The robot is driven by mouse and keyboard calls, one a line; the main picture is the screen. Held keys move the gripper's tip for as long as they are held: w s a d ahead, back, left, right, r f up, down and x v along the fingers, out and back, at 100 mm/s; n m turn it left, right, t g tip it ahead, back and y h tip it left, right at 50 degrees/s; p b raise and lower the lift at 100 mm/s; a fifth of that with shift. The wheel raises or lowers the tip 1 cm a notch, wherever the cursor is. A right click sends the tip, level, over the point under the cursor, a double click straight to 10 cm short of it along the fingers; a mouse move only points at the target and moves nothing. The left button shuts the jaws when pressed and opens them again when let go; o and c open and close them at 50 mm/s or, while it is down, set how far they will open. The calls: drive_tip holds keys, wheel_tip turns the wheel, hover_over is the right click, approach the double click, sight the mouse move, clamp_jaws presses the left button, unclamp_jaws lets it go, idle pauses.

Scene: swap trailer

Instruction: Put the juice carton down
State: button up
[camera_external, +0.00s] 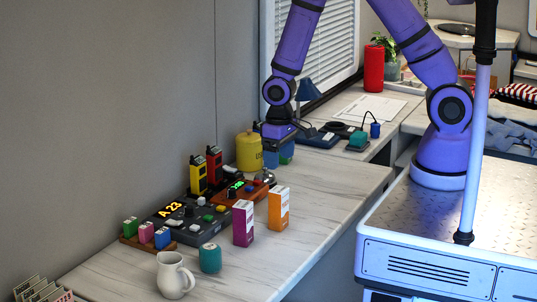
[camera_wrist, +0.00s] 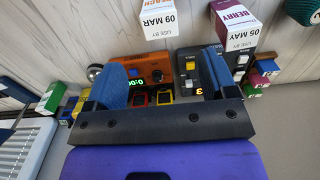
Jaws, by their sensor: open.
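Two cartons stand upright on the counter (camera_external: 330,202). The orange-and-white carton (camera_external: 278,209) reads PEACH in the wrist view (camera_wrist: 158,18). The magenta-and-white carton (camera_external: 242,223) reads BERRY in the wrist view (camera_wrist: 235,25). My gripper (camera_external: 279,151) is low over the far part of the counter, behind the yellow canister, apart from both cartons. In the wrist view its blue fingers (camera_wrist: 163,65) are wide apart with nothing gripped between them. A green-and-white box (camera_wrist: 48,98) lies to their left; in the external view something green shows just beside the fingers.
An orange device (camera_external: 250,190) and a dark console (camera_external: 187,220) stand near the wall, with yellow (camera_external: 198,175) and red (camera_external: 214,165) radios and the yellow canister (camera_external: 249,152). A white jug (camera_external: 173,275) and teal can (camera_external: 210,258) stand in front. The counter's right side is clear.

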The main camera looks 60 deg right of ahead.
drive_tip(key=s+d+r+t, duration=0.1)
drive_tip(key=s+d+r, duration=0.2)
drive_tip(key=r, duration=0.8)
drive_tip(key=s+d+r+t, duration=0.2)
drive_tip(key=d+r, duration=0.1)
drive_tip(key=r, duration=0.8)
drive_tip(key=s+d+r+t, duration=0.1)
drive_tip(key=s+d+r, duration=0.2)
drive_tip(key=s+r, duration=0.3)
drive_tip(key=s+d+r+t, duration=0.1)
drive_tip(key=s+d+r, duration=0.2)
drive_tip(key=s+r, duration=0.3)
drive_tip(key=s, duration=0.5)
drive_tip(key=shift+r, duration=0.2)
drive_tip(key=shift+o, duration=0.4)
